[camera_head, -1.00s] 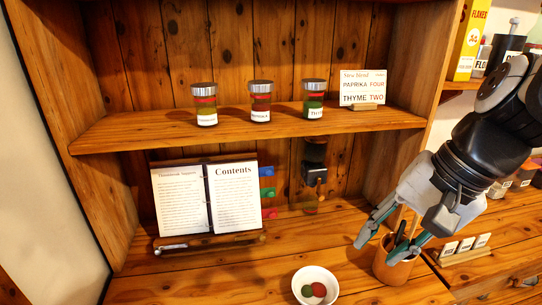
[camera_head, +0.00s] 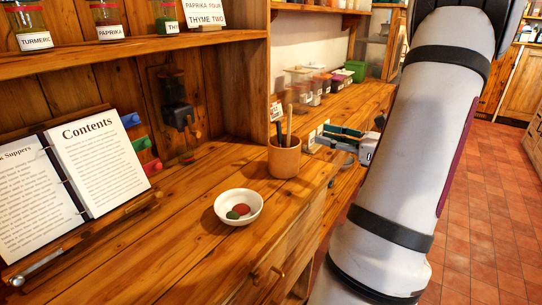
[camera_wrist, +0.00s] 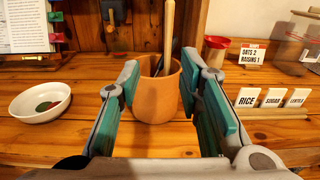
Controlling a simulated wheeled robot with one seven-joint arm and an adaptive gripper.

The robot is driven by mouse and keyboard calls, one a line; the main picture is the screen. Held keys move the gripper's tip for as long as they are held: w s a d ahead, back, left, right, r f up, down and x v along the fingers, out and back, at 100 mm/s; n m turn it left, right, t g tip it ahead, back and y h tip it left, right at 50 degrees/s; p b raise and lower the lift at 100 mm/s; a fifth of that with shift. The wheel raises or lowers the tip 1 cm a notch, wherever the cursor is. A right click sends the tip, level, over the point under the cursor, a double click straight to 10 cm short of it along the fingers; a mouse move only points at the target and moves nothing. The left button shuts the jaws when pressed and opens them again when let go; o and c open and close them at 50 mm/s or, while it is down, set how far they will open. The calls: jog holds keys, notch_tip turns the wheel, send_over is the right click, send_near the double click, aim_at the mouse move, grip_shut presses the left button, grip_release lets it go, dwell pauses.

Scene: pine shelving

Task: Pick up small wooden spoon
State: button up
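A light wooden handle (camera_head: 289,124) stands up from a terracotta-coloured pot (camera_head: 284,160) on the counter. In the wrist view the handle (camera_wrist: 168,38) rises from the pot (camera_wrist: 157,103). Its lower end is hidden inside, so I cannot tell whether it is the small spoon. A dark utensil (camera_head: 279,133) stands beside it. My gripper (camera_head: 330,143) is low at the pot's right in the head view. In the wrist view my gripper (camera_wrist: 160,68) is open and empty, with the pot ahead between its fingers; I see no contact with the handle.
An open book (camera_head: 76,168) leans on a stand at left. Small label cards (camera_wrist: 272,98) stand right of the gripper. Shelf jars (camera_head: 107,21) are above. Counter front is mostly clear.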

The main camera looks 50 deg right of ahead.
aim_at(289, 123)
jog(key=shift+m+h, duration=0.4)
jog(key=shift+w+d+r+b, duration=0.15)
jog(key=shift+w+b, duration=0.15)
jog(key=shift+w, duration=2.95)
jog(key=shift+w+d+f+b, duration=0.1)
jog(key=shift+w+b, duration=0.15)
jog(key=shift+w, duration=2.95)
grip_shut()
